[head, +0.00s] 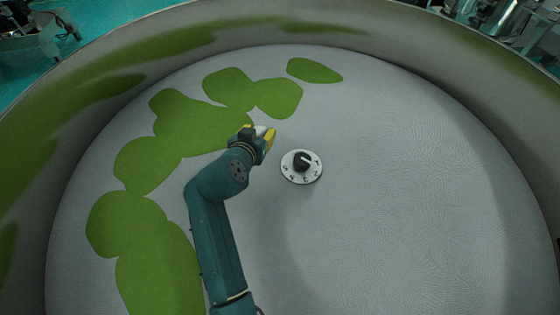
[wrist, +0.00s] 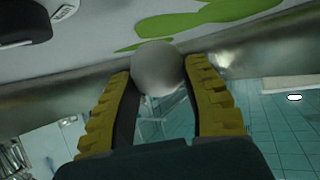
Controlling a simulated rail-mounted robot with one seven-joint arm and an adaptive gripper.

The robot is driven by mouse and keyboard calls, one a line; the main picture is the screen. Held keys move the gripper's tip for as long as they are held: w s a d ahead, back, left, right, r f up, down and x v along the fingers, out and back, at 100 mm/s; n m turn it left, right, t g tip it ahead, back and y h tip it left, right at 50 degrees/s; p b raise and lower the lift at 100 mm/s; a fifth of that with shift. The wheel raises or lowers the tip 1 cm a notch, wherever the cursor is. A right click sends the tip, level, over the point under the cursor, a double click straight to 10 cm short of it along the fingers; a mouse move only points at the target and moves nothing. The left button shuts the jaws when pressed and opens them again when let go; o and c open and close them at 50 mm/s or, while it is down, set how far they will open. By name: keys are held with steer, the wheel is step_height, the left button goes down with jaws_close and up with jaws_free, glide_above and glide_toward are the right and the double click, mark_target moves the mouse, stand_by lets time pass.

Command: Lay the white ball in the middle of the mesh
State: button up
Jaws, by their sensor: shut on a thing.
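The white ball (wrist: 157,66) sits between the yellow fingers of my gripper (wrist: 160,78) in the wrist view, at their tips. In the head view my gripper (head: 265,138) is shut on the ball, and a small pale part of the ball (head: 260,130) shows between the fingers. The mesh (head: 400,220) is the wide light grey round floor of the sieve. My gripper is over it, a little left of and above its middle in the picture. I cannot tell how high the ball is over the mesh.
A round white dial with a black knob (head: 301,166) is near the mesh's middle, just right of my gripper. Green patches (head: 190,125) cover much of the mesh's left side. A tall curved wall (head: 390,30) rings it. The right side is clear.

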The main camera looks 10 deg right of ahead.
step_height(320, 180, down, 7)
steer(key=shift+f+b, duration=0.2)
steer(key=shift+b, duration=0.9)
steer(key=shift+f, duration=0.25)
steer(key=o, duration=1.1)
steer(key=shift+r, duration=0.1)
steer(key=shift+r, duration=0.1)
